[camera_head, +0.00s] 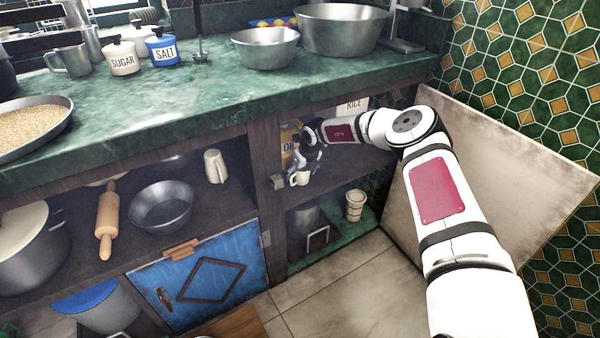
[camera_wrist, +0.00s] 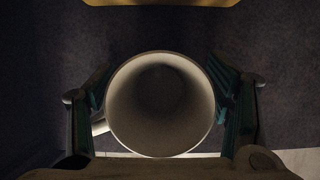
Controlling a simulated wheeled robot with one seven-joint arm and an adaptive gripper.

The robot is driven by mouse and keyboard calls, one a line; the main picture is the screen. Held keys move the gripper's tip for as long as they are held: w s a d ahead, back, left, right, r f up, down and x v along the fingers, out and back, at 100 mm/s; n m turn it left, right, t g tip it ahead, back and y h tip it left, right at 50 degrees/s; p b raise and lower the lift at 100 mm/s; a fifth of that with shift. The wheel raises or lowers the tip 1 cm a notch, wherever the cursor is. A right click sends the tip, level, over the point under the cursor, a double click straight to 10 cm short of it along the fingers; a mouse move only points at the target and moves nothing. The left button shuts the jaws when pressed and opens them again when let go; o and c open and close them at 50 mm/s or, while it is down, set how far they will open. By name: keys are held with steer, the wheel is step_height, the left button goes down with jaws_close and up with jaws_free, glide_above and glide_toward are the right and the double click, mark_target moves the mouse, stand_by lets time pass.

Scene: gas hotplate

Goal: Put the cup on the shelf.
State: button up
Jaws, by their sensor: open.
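The white cup (camera_head: 299,179) stands at the front edge of the wooden shelf (camera_head: 345,160) in the right cabinet bay. In the wrist view I look down into the cup's round open mouth (camera_wrist: 160,105), and a bit of its handle shows at its left. My gripper (camera_head: 304,160) is at the cup, over the shelf front. In the wrist view the two fingers of my gripper (camera_wrist: 162,100) stand open on either side of the cup, with narrow gaps showing beside its rim.
A yellow oil container (camera_head: 288,140) and a rice container (camera_head: 352,106) stand farther back on the shelf. The wooden upright (camera_head: 266,170) is close at the left, the green counter (camera_head: 200,90) above. A ribbed cup (camera_head: 354,204) and a dark pot (camera_head: 303,222) stand below.

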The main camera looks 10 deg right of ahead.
steer(key=shift+r, duration=0.1)
steer(key=shift+r, duration=0.3)
steer(key=s+d+p, duration=0.1)
steer(key=s, duration=0.2)
steer(key=s+d+p, duration=0.1)
steer(key=s+p, duration=0.1)
steer(key=s, duration=0.2)
steer(key=s+d+p, duration=0.1)
steer(key=s+p, duration=0.1)
steer(key=s, duration=0.1)
steer(key=shift+s+d+r, duration=0.25)
steer(key=shift+s+r, duration=0.1)
steer(key=shift+s+d+p, duration=0.2)
steer(key=shift+s+p, duration=0.15)
steer(key=shift+s, duration=0.2)
steer(key=shift+f, duration=0.1)
